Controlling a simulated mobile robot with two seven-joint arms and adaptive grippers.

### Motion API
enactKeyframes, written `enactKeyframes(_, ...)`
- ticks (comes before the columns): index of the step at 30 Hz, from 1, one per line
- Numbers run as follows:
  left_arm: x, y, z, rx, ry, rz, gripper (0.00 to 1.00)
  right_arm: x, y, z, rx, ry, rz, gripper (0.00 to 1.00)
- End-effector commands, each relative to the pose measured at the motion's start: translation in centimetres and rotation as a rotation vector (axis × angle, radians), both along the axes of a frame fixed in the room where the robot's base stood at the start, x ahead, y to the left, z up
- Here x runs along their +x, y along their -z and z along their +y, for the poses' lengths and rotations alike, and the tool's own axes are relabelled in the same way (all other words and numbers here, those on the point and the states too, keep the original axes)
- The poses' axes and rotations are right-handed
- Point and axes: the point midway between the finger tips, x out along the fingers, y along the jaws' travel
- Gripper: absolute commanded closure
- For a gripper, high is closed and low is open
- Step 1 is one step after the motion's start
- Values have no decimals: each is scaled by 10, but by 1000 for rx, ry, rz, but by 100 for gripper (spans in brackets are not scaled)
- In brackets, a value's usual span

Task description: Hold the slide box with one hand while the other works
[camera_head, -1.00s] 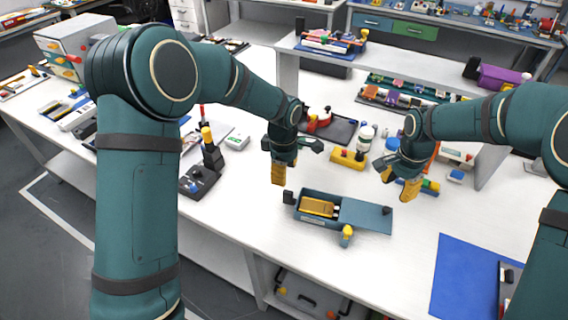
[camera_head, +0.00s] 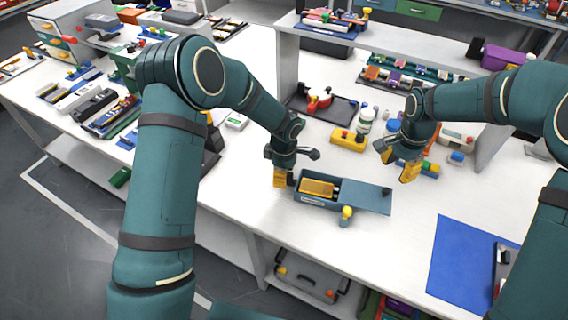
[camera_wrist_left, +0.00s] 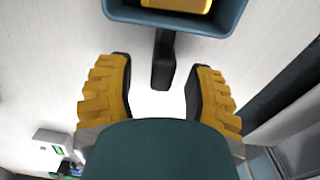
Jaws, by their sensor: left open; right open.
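The slide box (camera_head: 311,201) is a blue-grey tray on the white table, its flat lid (camera_head: 368,196) drawn out to the right. A yellow pouch cell (camera_head: 317,187) lies in its uncovered part, and a yellow knob (camera_head: 347,212) stands at its front. My left gripper (camera_head: 283,178) is open at the box's left end. In the left wrist view, the box wall (camera_wrist_left: 235,18) is at the top and a black handle (camera_wrist_left: 163,62) stands between the open yellow fingers (camera_wrist_left: 162,88), with gaps on both sides. My right gripper (camera_head: 405,170) is open and empty, behind and right of the lid.
A yellow block (camera_head: 347,140) and a white jar (camera_head: 366,120) stand behind the box. A dark tray (camera_head: 335,108) with red parts is further back. A blue mat (camera_head: 462,262) lies at the front right. The table in front of the box is clear.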

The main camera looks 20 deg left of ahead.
Motion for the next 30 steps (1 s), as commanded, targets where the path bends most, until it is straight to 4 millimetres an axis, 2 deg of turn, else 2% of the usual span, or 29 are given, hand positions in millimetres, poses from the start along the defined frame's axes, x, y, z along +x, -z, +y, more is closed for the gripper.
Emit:
enactKeyframes(6, 0, 14, 0, -1, 1, 0, 47, 0, 0, 0, 0, 0, 0, 54)
enactKeyframes(14, 0, 15, 0, 0, 0, -1, 47, 0, 0, 0, 0, 0, 0, 54)
enactKeyframes(15, 0, 15, 0, 0, 0, -1, 45, 0, 0, 0, 0, 0, 0, 54)
enactKeyframes(20, 0, 15, 0, 0, 0, -1, 100, 0, 0, 0, 0, 0, 0, 54)
enactKeyframes(30, 0, 15, 0, 0, 1, 0, 100, 0, 0, 0, 0, 0, 0, 54)
